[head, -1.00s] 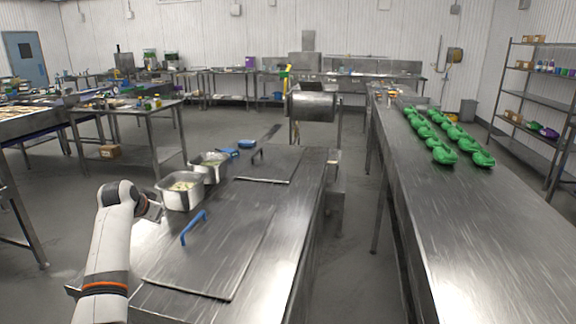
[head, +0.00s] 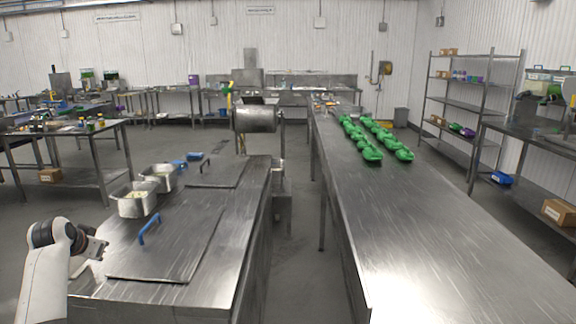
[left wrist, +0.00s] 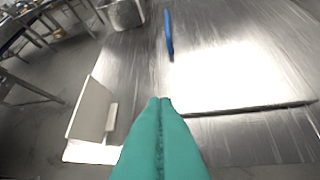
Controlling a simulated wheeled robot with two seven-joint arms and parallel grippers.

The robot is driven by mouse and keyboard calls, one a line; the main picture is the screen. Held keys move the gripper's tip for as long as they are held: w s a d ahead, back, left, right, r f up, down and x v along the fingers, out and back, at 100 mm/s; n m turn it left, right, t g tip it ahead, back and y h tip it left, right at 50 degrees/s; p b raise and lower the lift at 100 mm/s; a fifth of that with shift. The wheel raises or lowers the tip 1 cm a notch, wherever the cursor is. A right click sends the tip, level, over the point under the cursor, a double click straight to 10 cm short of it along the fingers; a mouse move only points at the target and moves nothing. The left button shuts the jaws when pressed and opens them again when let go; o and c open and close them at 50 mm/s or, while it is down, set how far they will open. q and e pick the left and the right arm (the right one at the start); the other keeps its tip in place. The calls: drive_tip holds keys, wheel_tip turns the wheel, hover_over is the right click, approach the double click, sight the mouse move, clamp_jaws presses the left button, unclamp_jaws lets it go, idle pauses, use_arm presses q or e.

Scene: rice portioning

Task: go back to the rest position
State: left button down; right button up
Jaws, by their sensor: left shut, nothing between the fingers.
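My left gripper (head: 99,249) is at the lower left in the head view, beside the near left corner of the steel counter (head: 245,262). In the left wrist view its two green fingers (left wrist: 160,103) lie together, shut and empty, over the counter's edge. My right gripper is in neither view.
Two steel pans (head: 136,200) (head: 160,175) with pale food stand at the counter's left edge. A lid with a blue handle (head: 149,229) lies near my left gripper. Green bowls (head: 372,154) stand in rows on the long right table (head: 420,235). A floor gap separates the tables.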

use_arm(q)
drive_tip(key=shift+g, duration=0.5)
drive_tip(key=d+f, duration=0.1)
drive_tip(key=f, duration=0.1)
drive_tip(key=s+d+f, duration=0.1)
drive_tip(key=f, duration=0.1)
drive_tip(key=s+d+f, duration=0.1)
drive_tip(key=f, duration=0.1)
drive_tip(key=shift+d+f, duration=0.1)
drive_tip(key=shift+f, duration=0.2)
drive_tip(key=s+d+f+m+g, duration=0.1)
drive_tip(key=s+d+f+g, duration=0.1)
drive_tip(key=s+d+f, duration=1.1)
drive_tip(key=s+d+g+h, duration=0.1)
drive_tip(key=s+d, duration=0.3)
drive_tip(key=s, duration=0.6)
drive_tip(key=s+d+g, duration=0.1)
drive_tip(key=s+d, duration=0.3)
drive_tip(key=s, duration=0.5)
drive_tip(key=s+d+g+h, duration=0.1)
drive_tip(key=s+d, duration=0.4)
drive_tip(key=s, duration=0.5)
wheel_tip(320, 180, down, 27)
drive_tip(key=g, duration=0.1)
drive_tip(key=s+a+f+g, duration=0.1)
drive_tip(key=s+a+f, duration=0.2)
drive_tip(key=s+f, duration=1.3)
drive_tip(key=shift+s+a, duration=0.15)
drive_tip(key=shift+s, duration=0.55)
